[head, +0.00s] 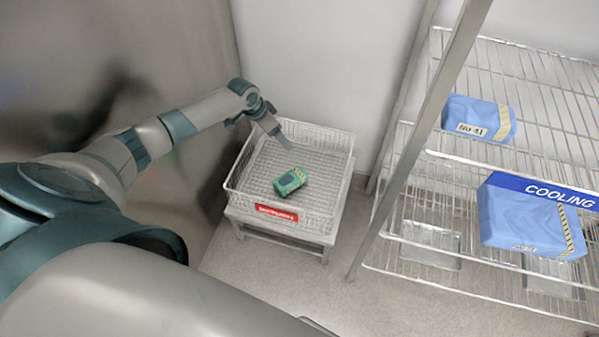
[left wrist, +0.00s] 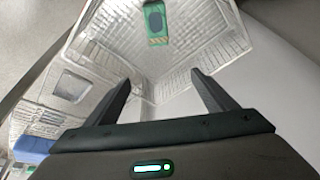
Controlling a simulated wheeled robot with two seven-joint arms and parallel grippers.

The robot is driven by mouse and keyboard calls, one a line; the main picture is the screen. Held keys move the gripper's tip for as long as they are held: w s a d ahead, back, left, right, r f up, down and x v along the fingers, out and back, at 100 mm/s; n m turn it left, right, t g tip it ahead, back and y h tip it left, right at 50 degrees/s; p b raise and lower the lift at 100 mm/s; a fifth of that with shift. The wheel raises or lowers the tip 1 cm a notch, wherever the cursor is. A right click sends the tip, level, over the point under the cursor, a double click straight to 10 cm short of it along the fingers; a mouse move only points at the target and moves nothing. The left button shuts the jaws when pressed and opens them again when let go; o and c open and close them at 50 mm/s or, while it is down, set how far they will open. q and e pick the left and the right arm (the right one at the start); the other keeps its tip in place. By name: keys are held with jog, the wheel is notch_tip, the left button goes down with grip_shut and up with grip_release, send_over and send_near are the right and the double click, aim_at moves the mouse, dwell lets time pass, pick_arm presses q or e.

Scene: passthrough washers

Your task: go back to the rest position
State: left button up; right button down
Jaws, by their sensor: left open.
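My left gripper (head: 284,141) reaches in from the left and is above the back part of a white wire basket (head: 258,208). In the left wrist view my left gripper (left wrist: 160,92) is open, with nothing between its two fingers. A green device with a dark face (head: 290,181) lies in the basket, apart from the gripper. It also shows at the top of the left wrist view (left wrist: 155,22), beyond the fingertips. My right gripper is in neither view.
The basket sits on a low stand (head: 290,233) with a red label. A wire rack (head: 400,265) on the right holds blue wrapped packs (head: 478,118), (head: 525,220) and a blue COOLING sign (head: 550,190). A metal wall (head: 110,60) is on the left. Some floor (head: 290,285) is clear.

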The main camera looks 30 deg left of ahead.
pick_arm(q)
jog(key=s+d+f+m+g+h, duration=0.1)
jog(key=s+d+f, duration=0.2)
jog(key=s+d, duration=0.75)
jog(key=s+d+f+m, duration=0.1)
jog(key=s+d+f, duration=0.2)
jog(key=s+d, duration=0.75)
jog(key=s+r+n+y, duration=0.1)
jog(key=s+r+n, duration=0.1)
jog(key=s+r, duration=0.5)
jog(key=s+r+n+y, duration=0.2)
jog(key=s+n, duration=0.1)
jog(key=s, duration=0.8)
jog(key=w+d+f+t+h, duration=0.1)
jog(key=w+d+f, duration=0.15)
jog(key=f, duration=0.55)
jog(key=w+d+f+t, duration=0.1)
jog(key=w+f, duration=0.3)
jog(key=f, duration=0.5)
jog(key=s+d+f+t, duration=0.1)
jog(key=s+d+f, duration=0.1)
jog(key=f, duration=1.5)
jog(key=shift+s+m+h, duration=0.4)
jog(key=shift+s, duration=0.25)
jog(key=shift+f, duration=0.1)
